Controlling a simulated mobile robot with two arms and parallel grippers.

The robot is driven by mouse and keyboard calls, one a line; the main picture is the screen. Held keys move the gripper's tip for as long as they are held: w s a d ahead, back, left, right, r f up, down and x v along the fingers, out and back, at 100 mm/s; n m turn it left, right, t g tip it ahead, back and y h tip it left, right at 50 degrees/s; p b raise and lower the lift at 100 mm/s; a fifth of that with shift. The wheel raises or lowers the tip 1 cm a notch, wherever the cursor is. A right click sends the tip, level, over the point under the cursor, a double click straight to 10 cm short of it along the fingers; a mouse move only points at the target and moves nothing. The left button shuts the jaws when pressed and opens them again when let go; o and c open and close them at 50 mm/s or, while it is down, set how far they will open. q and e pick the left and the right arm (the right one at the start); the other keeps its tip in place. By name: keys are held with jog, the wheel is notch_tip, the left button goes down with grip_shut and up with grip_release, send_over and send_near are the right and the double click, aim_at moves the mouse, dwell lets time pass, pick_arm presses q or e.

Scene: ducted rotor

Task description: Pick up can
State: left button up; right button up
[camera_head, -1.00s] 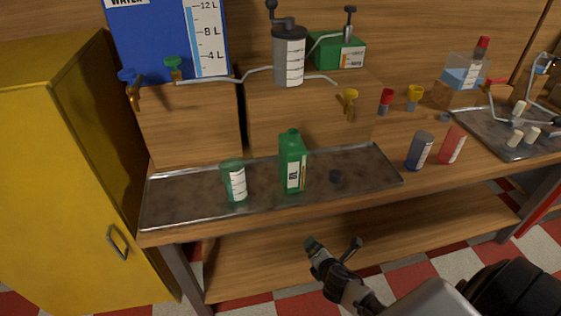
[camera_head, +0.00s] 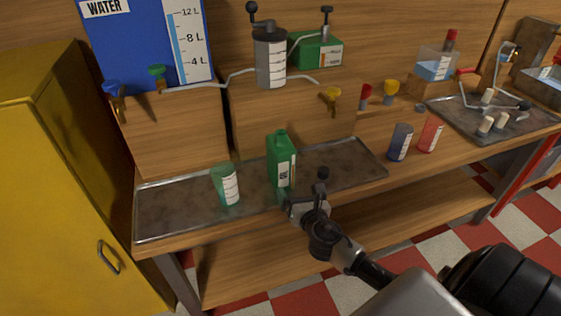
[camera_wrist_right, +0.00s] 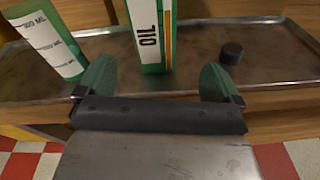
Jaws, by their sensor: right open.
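A green oil can (camera_head: 282,160) with a white "OIL" label stands upright on the metal tray (camera_head: 165,208). In the right wrist view the oil can (camera_wrist_right: 152,38) shows beyond the fingers, roughly centred between them; its top is cut off. My right gripper (camera_head: 306,192) is open, in front of the can at the tray's front edge. In the right wrist view its two green fingertips (camera_wrist_right: 157,82) are spread wide with nothing between them. My left gripper is not in view.
A clear green measuring cup (camera_head: 225,184) stands left of the can; a small dark cap (camera_wrist_right: 232,53) lies to its right. Blue (camera_head: 400,142) and red (camera_head: 430,134) cups stand right of the tray. A wooden block with taps (camera_head: 175,130) rises behind.

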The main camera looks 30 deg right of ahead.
aim_at(287, 163)
jog(key=w+r, duration=0.1)
jog(key=w, duration=0.1)
jog(key=w+r+n, duration=0.1)
jog(key=w+d+r+n+t, duration=0.1)
jog(key=w, duration=0.1)
jog(key=shift+w+r, duration=0.35)
jog(key=shift+r, duration=0.05)
jog(key=x, duration=0.5)
jog(key=shift+w+p, duration=0.3)
jog(key=shift+w, duration=0.15)
jog(key=shift+s+r, duration=0.1)
jog(key=shift+s, duration=0.05)
jog(key=shift+c, duration=1)
jog(key=c, duration=1.2)
jog(key=shift+r, duration=0.1)
jog(key=shift+c, duration=0.3)
jog(key=shift+r, duration=0.1)
